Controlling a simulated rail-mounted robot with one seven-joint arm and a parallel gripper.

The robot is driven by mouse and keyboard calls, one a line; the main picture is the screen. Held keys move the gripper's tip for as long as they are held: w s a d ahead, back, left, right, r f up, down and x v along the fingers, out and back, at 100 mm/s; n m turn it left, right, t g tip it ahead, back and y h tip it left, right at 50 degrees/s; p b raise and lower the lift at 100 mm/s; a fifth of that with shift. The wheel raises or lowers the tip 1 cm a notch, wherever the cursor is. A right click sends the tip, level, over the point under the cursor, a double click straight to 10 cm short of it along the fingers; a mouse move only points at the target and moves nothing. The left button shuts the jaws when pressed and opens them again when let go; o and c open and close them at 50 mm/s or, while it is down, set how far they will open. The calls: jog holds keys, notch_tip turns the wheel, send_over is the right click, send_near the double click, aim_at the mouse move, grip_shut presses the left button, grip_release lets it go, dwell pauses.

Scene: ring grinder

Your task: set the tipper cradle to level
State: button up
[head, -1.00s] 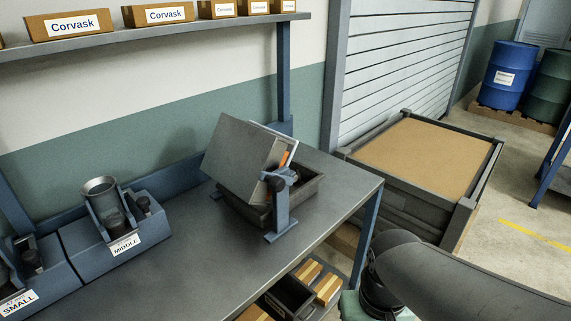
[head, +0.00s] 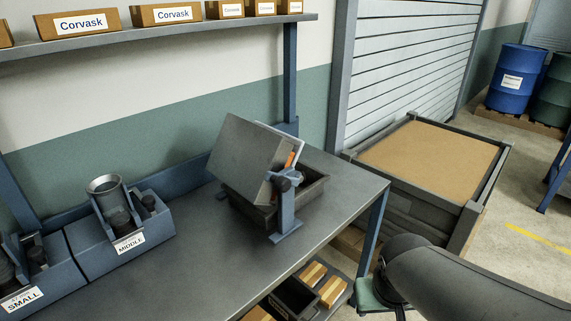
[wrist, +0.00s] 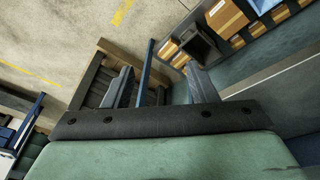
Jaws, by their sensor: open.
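The tipper cradle (head: 243,157) is a grey box-like body on a blue stand (head: 285,220), at the right part of the workbench in the head view. It is strongly tilted, with its left side raised over a dark tray (head: 315,192). A dark knob (head: 283,184) and an orange mark (head: 290,159) show on its near right side. My gripper (wrist: 160,72) shows in the wrist view, its two fingers spread wide with nothing between them. It is away from the cradle, which is not in the wrist view.
Grinder units labelled MIDDLE (head: 120,240) and SMALL (head: 35,275) stand on the bench's left. A shelf (head: 200,33) with Corvask boxes runs above. A large crate (head: 430,160) stands right of the bench. Small boxes and a dark bin show under the bench in the wrist view.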

jog(key=w+d+r+n+t+y+b, duration=0.1)
jog(key=w+r+n+t, duration=0.1)
jog(key=w+r+t, duration=0.4)
jog(key=w+r+n+t+y+b, duration=0.15)
jog(key=w+t, duration=0.25)
jog(key=w, duration=0.4)
jog(key=n+y+b, duration=0.2)
jog(key=n+y, duration=0.5)
jog(key=y, duration=0.4)
send_near(275, 177)
jog(key=v, duration=0.7)
jog(key=p+x, duration=0.4)
jog(key=x, duration=0.1)
jog(key=p+x, duration=0.4)
jog(key=x, duration=0.2)
jog(key=p+x, duration=0.4)
jog(key=x, duration=0.2)
jog(key=shift+w+f, duration=0.1)
jog(key=shift+f, duration=0.3)
grip_shut()
